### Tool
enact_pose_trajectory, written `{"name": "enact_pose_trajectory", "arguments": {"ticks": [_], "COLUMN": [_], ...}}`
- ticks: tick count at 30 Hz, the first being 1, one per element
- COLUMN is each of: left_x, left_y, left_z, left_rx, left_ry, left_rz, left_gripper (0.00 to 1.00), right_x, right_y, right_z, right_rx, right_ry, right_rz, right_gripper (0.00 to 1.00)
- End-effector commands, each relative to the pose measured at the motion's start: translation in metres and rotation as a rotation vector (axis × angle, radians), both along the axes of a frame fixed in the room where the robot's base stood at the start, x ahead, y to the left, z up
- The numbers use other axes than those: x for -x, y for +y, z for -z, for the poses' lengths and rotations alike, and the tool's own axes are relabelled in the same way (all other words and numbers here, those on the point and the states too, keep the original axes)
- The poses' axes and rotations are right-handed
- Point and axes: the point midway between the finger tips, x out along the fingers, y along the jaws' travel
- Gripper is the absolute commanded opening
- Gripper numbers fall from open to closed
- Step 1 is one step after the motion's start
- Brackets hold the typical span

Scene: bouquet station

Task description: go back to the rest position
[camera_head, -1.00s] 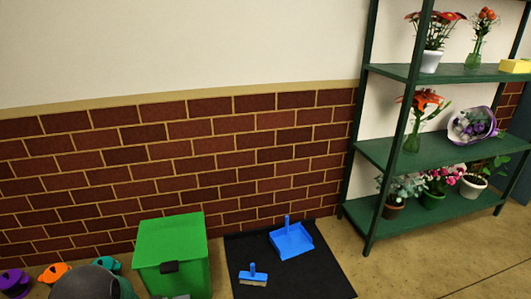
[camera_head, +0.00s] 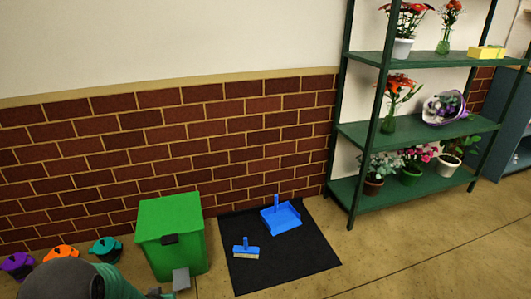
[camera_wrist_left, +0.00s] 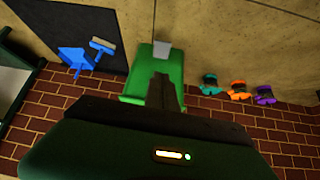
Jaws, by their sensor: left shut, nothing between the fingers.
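My left arm comes in at the bottom left of the head view, where only a dark rounded link and a green part show. In the left wrist view my left gripper (camera_wrist_left: 166,90) is shut and empty, its dark fingers together in front of the green bin (camera_wrist_left: 138,84). The bin (camera_head: 171,243) stands on the floor against the brick wall, with its lid down, in the head view. My right gripper is in neither view.
A black mat (camera_head: 240,279) holds a blue dustpan (camera_head: 281,217) and a blue brush (camera_head: 246,250). A green shelf (camera_head: 410,131) with plants and bouquets stands at right. Floor at right is clear.

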Motion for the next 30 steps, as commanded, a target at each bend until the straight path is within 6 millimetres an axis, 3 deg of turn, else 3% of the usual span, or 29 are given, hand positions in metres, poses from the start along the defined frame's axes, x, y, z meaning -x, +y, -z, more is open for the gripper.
{"name": "enact_pose_trajectory", "arguments": {"ticks": [1, 8, 14, 20, 21, 26, 30], "left_x": [0.006, 0.056, 0.124, 0.206, 0.202, 0.200, 0.200], "left_y": [-0.009, -0.054, -0.091, -0.119, -0.117, -0.116, -0.116], "left_z": [-0.014, -0.060, -0.100, -0.134, -0.157, -0.205, -0.259], "left_rx": [0.005, 0.029, 0.045, 0.050, 0.052, 0.052, 0.052], "left_ry": [0.017, 0.152, 0.291, 0.438, 0.437, 0.437, 0.435], "left_rz": [0.016, 0.090, 0.164, 0.234, 0.228, 0.226, 0.226], "left_gripper": [0.00, 0.00, 0.00, 0.00, 0.00, 0.00, 0.00], "right_x": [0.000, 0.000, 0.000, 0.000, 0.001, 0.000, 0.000], "right_y": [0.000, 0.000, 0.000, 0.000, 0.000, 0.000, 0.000], "right_z": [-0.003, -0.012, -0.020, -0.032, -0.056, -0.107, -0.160], "right_rx": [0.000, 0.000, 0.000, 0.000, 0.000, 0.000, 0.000], "right_ry": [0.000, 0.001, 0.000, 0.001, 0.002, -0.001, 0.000], "right_rz": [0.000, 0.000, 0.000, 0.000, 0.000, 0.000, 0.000], "right_gripper": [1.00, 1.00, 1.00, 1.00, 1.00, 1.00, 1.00]}}
